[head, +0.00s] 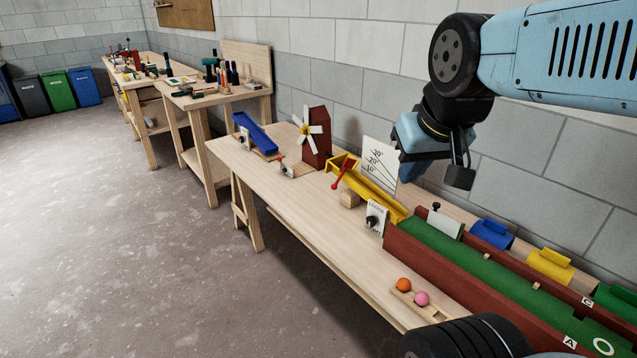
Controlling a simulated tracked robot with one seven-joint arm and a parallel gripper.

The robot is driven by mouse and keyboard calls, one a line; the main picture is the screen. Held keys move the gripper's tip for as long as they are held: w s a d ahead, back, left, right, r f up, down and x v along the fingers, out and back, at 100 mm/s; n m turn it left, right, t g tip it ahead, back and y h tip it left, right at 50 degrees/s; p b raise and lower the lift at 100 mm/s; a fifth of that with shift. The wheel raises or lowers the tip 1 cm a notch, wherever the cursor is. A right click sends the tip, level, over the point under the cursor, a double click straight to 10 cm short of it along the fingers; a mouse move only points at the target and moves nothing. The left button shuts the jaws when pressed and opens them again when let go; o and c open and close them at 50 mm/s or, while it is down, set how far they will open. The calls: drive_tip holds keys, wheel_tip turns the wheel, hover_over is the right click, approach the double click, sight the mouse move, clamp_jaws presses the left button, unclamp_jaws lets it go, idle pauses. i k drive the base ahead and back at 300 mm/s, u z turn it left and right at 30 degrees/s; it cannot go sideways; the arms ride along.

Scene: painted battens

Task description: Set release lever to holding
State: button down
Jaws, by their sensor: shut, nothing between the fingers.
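A red lever (343,171) with a round knob stands tilted at the front side of the yellow sloping chute (372,188), near its upper end. It is the likeliest release lever, but I can read no marking for its positions. A white panel with a black knob (375,218) stands at the chute's lower end; its lettering is too small to read. My gripper (404,168) hangs above and to the right of the red lever, clear of it, in front of the white angle card (379,160). Its fingers are mostly hidden by the wrist; it is shut and empty.
Orange (403,285) and pink (422,298) balls sit in a wooden holder. A red windmill (316,140) and blue chute (255,133) stand left.

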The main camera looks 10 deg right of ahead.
sight(349, 162)
drive_tip(key=z, duration=0.05)
drive_tip(key=k, duration=1.8)
drive_tip(key=u, duration=0.4)
drive_tip(key=i, duration=1.75)
drive_tip(key=z, duration=0.1)
